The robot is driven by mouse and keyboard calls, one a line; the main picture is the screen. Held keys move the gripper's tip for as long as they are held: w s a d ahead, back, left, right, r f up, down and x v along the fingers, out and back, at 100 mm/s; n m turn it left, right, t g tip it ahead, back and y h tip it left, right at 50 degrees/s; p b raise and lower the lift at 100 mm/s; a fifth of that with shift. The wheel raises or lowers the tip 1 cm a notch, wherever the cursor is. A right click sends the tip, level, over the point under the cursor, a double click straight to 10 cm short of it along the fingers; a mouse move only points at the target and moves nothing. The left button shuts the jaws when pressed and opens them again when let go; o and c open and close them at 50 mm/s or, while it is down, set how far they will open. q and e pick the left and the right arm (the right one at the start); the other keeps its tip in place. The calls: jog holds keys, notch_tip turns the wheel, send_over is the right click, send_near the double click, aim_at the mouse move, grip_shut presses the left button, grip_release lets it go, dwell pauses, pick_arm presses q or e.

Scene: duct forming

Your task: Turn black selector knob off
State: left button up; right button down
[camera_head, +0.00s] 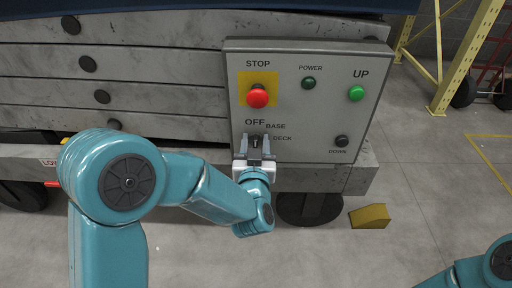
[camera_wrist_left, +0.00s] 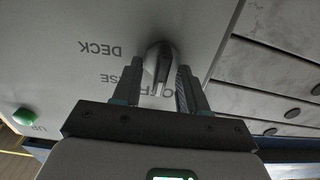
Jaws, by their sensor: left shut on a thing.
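The black selector knob (camera_head: 255,141) sits low on the left of the grey control panel (camera_head: 310,125), with the labels OFF, BASE and DECK around it. My left gripper (camera_head: 256,146) reaches it from below and is shut on it, a finger on each side. In the left wrist view the knob (camera_wrist_left: 160,60) shows as a dark rounded grip between the two fingers (camera_wrist_left: 158,84). Its long side looks roughly in line with the fingers, toward the partly covered OFF label; its exact angle is hard to tell. My right gripper is out of view; only part of my right arm shows.
Above the knob is the red STOP button (camera_head: 258,97) on a yellow plate. A POWER lamp (camera_head: 309,83), green UP button (camera_head: 356,93) and dark DOWN button (camera_head: 342,141) are to the right. A yellow wedge (camera_head: 370,216) lies on the floor below the panel.

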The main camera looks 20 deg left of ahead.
pick_arm(q)
jog(key=shift+a+r, duration=0.1)
dwell(0.5)
jog(key=o, duration=1)
jog(key=shift+w, duration=0.1)
jog(key=shift+o, duration=0.2)
jog(key=shift+s, duration=0.2)
